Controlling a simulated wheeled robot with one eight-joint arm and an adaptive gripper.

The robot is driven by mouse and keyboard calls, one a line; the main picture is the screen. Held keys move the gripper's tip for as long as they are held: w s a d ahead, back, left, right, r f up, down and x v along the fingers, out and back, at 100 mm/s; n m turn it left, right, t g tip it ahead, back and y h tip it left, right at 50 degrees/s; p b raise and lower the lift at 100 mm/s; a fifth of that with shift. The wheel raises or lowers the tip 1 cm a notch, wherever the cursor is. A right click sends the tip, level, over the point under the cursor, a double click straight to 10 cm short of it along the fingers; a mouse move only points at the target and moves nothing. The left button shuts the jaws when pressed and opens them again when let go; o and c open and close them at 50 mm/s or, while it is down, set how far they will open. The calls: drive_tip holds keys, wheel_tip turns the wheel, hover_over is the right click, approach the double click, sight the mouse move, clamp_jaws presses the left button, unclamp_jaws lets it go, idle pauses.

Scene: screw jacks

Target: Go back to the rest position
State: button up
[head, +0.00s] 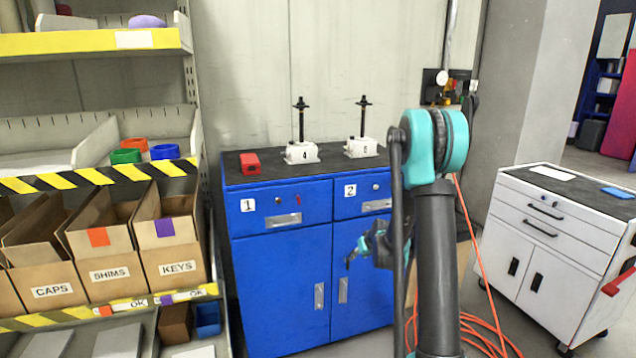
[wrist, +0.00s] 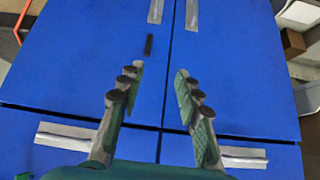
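My gripper (head: 356,252) is in front of the right-hand part of the blue cabinet (head: 280,270), in the head view, partly behind my own arm. In the wrist view my gripper (wrist: 160,70) has its two fingers apart with nothing between them. The cabinet's blue doors (wrist: 235,70) fill most of that view, with the drawer handles near the bottom. Two white screw jacks with black spindles, labelled 4 (head: 301,153) and probably 6 (head: 361,148), stand upright on the cabinet's dark top.
A red block (head: 250,163) lies on the cabinet top. A shelf rack with cardboard bins (head: 110,262) stands left. A white tool cabinet (head: 545,245) stands right. Orange hose (head: 485,335) lies on the floor between the cabinets. A small dark bar (wrist: 149,45) shows against one door.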

drive_tip(key=s+d+r+m+g+h, duration=0.1)
drive_tip(key=s+r, duration=0.2)
drive_tip(key=s, duration=1.6)
drive_tip(key=s+d+r+m+g+h, duration=0.1)
drive_tip(key=s+r+m+g, duration=0.1)
drive_tip(key=s, duration=1.8)
drive_tip(key=shift+s+r, duration=0.15)
drive_tip(key=shift+r, duration=0.45)
